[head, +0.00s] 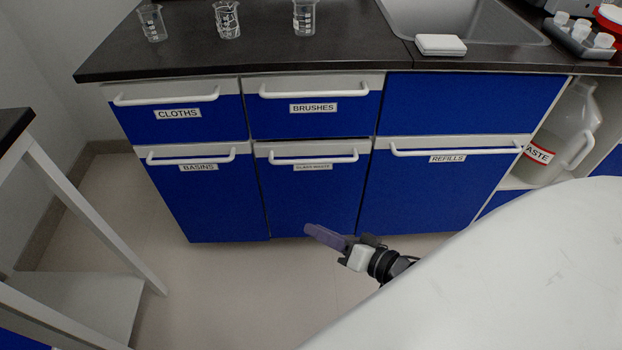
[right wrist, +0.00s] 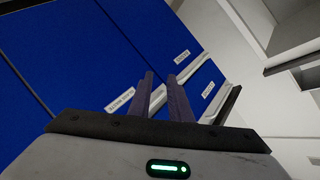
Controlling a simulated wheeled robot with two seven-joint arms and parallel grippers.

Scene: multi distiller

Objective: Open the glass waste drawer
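The glass waste drawer (head: 312,200) is a tall blue front in the lower middle of the cabinet, with a white bar handle (head: 313,159) and a small label near its top. A thin dark gap shows above its top edge; I cannot tell whether it stands slightly out. My right gripper (head: 318,233) is in front of the drawer's lower part, below the handle and not touching it. In the right wrist view its two purple fingers (right wrist: 164,88) stand apart with nothing between them. Blue fronts and labels lie beyond them. My left gripper is not in view.
The basins drawer (head: 205,205) and refills drawer (head: 432,195) flank it; the cloths (head: 165,127) and brushes (head: 310,117) drawers are above. Beakers stand on the dark counter (head: 270,50). A waste jug (head: 566,135) is at right. A white-legged table (head: 75,205) stands at left. The floor before the cabinet is clear.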

